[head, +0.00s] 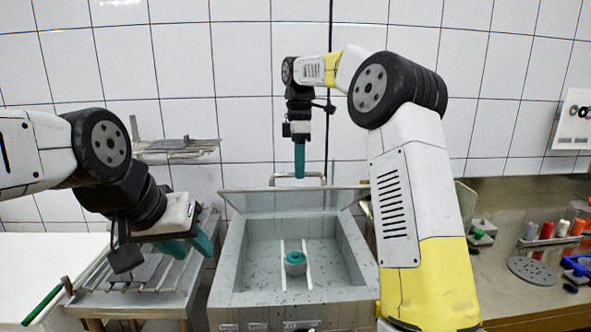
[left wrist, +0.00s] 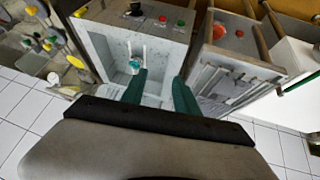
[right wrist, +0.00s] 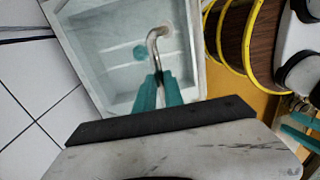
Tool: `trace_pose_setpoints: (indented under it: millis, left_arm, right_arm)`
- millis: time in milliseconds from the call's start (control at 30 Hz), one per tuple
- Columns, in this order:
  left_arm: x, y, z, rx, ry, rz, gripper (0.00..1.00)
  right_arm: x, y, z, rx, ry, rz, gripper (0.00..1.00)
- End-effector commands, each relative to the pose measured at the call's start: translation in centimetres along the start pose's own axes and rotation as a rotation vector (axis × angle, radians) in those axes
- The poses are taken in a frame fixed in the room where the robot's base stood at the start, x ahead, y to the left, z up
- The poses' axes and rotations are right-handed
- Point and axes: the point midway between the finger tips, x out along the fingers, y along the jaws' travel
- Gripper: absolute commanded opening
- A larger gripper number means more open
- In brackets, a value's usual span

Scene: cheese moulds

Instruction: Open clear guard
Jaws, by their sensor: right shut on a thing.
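The clear guard (head: 250,200) is a see-through panel at the back of the grey box, its upper edge lifted above the rim and its face tilted. Its metal bar handle (head: 315,180) stands at the top edge. My right gripper (head: 299,176) reaches down from above and is shut on the handle, which also shows between its fingers in the right wrist view (right wrist: 153,45). My left gripper (head: 187,246) is empty and open, left of the box; its spread fingers show in the left wrist view (left wrist: 160,92).
The grey box (head: 228,265) holds a small mould with a teal top (head: 295,259) between two white rails. A rack table (head: 150,290) stands at left. The right-hand counter holds coloured spools (head: 547,230) and a perforated disc (head: 532,270). My right arm crosses over the box's right side.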

Motion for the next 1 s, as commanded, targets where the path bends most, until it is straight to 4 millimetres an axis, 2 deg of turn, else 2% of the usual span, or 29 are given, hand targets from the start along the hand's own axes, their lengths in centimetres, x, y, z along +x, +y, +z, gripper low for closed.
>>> trace_pose_setpoints:
  millis: [33, 133, 300, 467, 700, 867, 1000]
  left_arm:
    - [0.0, 0.0, 0.0, 0.000, 0.000, 0.000, 0.36]
    - [0.0, 0.0, 0.0, 0.000, 0.000, 0.000, 0.34]
    - [0.5, 0.1, 0.1, -0.046, -0.035, 0.010, 0.01]
    - [2.2, 0.8, 0.7, -0.233, -0.178, 0.048, 0.00]
    - [5.4, 3.1, 1.2, -0.690, -0.513, 0.132, 0.00]
    - [7.2, 4.7, 0.5, -0.999, -0.742, 0.187, 0.00]
    - [8.8, 5.6, -1.0, -1.262, -0.943, 0.237, 0.00]
  right_arm:
    - [0.4, 0.6, 0.3, 0.006, -0.004, 0.010, 0.00]
    - [0.5, 0.6, 0.4, 0.007, -0.004, 0.009, 0.00]
    - [0.5, 0.6, 0.4, 0.007, -0.004, 0.009, 0.00]
    - [0.5, 0.6, 0.4, 0.007, -0.005, 0.008, 0.00]
    - [0.5, 0.6, 0.4, 0.008, -0.005, 0.008, 0.00]
    - [0.5, 0.6, 0.4, 0.008, -0.005, 0.008, 0.00]
    - [0.5, 0.6, 0.4, 0.008, -0.005, 0.008, 0.00]
